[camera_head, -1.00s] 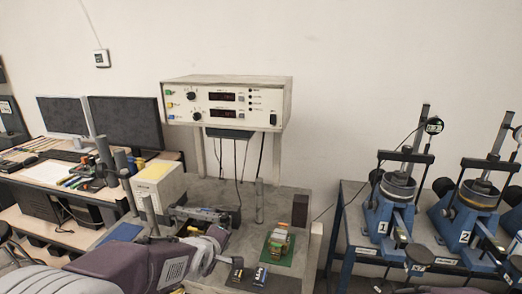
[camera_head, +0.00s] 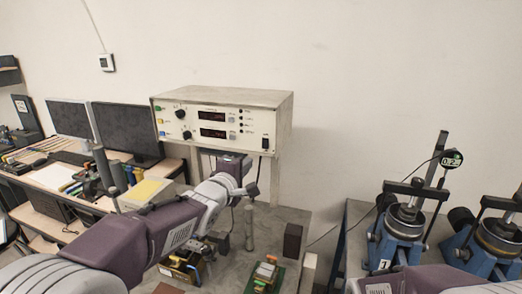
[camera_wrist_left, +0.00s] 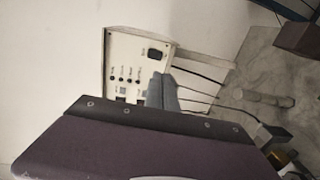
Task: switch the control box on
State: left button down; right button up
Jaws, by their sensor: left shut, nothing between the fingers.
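The control box (camera_head: 205,125) is a cream panel box with two dark displays, knobs and several small buttons, on a raised shelf against the wall. A black switch (camera_head: 265,143) sits at the lower right of its front. My left gripper's purple wrist body (camera_head: 233,163) is just below the box front, left of the switch; its fingers are hard to make out there. In the left wrist view the shut, empty grey fingers (camera_wrist_left: 161,88) overlap the panel near the black switch (camera_wrist_left: 157,55); contact cannot be told. My right gripper is out of view.
A bench below holds a green board (camera_head: 265,278) with small parts and a dark block (camera_head: 292,240). Monitors (camera_head: 125,130) stand on a desk at the left. Blue test machines (camera_head: 400,235) stand at the right. Cables hang under the box.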

aim_at(265, 148)
pick_arm(q)
jog(key=p+x, duration=0.5)
jog(key=x, duration=0.9)
jog(key=shift+s, duration=0.1)
